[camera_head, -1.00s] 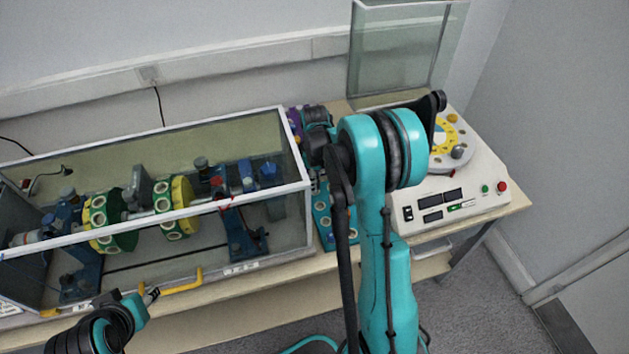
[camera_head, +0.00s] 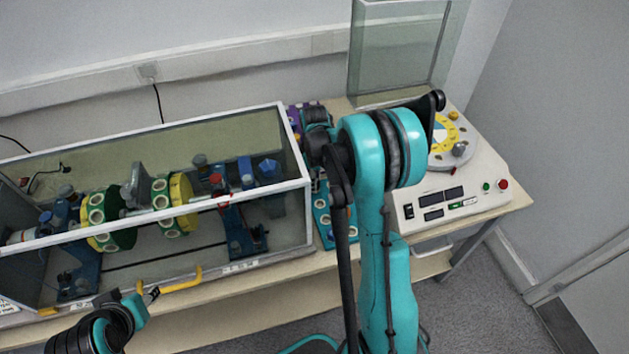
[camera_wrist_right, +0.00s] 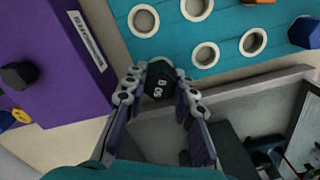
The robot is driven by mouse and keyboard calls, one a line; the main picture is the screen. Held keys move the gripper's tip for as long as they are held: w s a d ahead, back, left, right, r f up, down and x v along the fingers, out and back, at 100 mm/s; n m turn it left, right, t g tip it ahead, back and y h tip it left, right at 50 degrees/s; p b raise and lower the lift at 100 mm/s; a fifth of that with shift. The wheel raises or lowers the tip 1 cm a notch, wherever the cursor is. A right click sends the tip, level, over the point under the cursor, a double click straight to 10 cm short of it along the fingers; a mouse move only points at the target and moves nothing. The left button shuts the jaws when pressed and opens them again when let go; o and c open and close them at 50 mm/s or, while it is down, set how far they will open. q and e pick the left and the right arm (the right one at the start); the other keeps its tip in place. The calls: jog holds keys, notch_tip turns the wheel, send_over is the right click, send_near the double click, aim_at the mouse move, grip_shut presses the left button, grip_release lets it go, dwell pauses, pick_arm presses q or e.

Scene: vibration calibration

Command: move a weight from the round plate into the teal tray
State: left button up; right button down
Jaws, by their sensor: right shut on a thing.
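My right gripper (camera_wrist_right: 158,92) is shut on a dark weight (camera_wrist_right: 160,80) marked 50 g, held between its two fingertips in the right wrist view. The teal tray (camera_wrist_right: 215,40) with white-ringed holes lies just beyond the fingertips there; it also shows beside the glass case in the head view (camera_head: 322,212). I cannot tell the gap between weight and tray. The round plate (camera_head: 440,160) is on the white machine at the right, with a grey weight (camera_head: 459,149) on it, partly hidden by my right arm. My left gripper (camera_head: 145,295) is at the lower left, its jaw opening unclear.
The glass case (camera_head: 240,265) with green and yellow discs fills the left of the table. A purple box (camera_wrist_right: 60,60) lies beside the teal tray. A clear glass cover (camera_head: 400,45) stands at the back. The white machine (camera_head: 460,205) is at the right.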

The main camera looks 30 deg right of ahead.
jog(key=shift+f, duration=0.35)
jog(key=c, duration=1.2)
grip_release()
jog(key=shift+o, duration=0.2)
notch_tip(320, 180, up, 12)
jog(key=shift+f, duration=0.1)
